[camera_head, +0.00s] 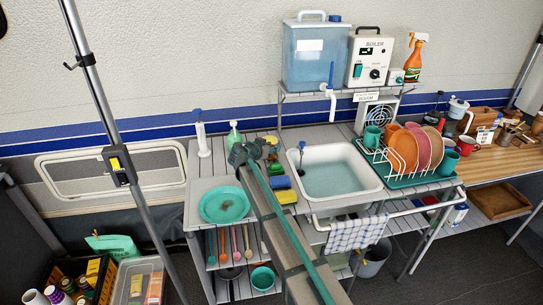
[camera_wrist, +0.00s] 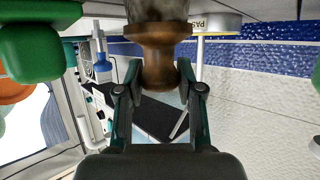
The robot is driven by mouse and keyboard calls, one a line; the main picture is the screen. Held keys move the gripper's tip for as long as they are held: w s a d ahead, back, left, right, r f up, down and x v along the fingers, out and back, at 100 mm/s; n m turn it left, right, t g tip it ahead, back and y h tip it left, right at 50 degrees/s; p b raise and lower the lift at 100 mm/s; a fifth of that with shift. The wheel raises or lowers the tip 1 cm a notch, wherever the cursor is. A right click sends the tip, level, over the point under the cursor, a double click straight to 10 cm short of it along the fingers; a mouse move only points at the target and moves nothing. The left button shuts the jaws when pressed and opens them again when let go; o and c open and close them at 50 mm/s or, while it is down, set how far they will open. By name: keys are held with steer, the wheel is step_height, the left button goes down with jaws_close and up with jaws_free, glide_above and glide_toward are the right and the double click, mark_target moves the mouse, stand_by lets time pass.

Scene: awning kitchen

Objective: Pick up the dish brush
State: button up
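My gripper (camera_head: 252,152) is over the counter left of the sink, seen from behind in the head view. In the wrist view my gripper (camera_wrist: 160,95) has its two fingers apart. A brown turned wooden piece (camera_wrist: 158,68), perhaps part of the dish brush, stands between the fingertips. Narrow gaps seem to show at its sides, and I cannot tell whether a finger touches it. Its far part is cut off by the picture's top edge. In the head view my arm and gripper cover that spot, so the whole brush cannot be made out.
The sink (camera_head: 330,177) holds water, right of my gripper. A blue sponge (camera_head: 280,183) and yellow sponge (camera_head: 286,197) lie beside my arm. A teal plate (camera_head: 224,204) is at left. A dish rack (camera_head: 408,181) stands at right, below the boiler (camera_head: 369,60).

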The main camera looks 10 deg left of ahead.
steer(key=c, duration=0.4)
steer(key=shift+r, duration=0.1)
steer(key=shift+r+b, duration=0.4)
steer(key=shift+r, duration=0.05)
steer(key=s+r+b, duration=0.1)
steer(key=s+r, duration=0.3)
steer(key=s+a+r+b, duration=0.1)
steer(key=s+r+b, duration=0.1)
steer(key=s+r, duration=0.2)
steer(key=s+r+b, duration=0.1)
steer(key=s+r, duration=0.3)
steer(key=s, duration=0.2)
steer(key=shift+a, duration=0.35)
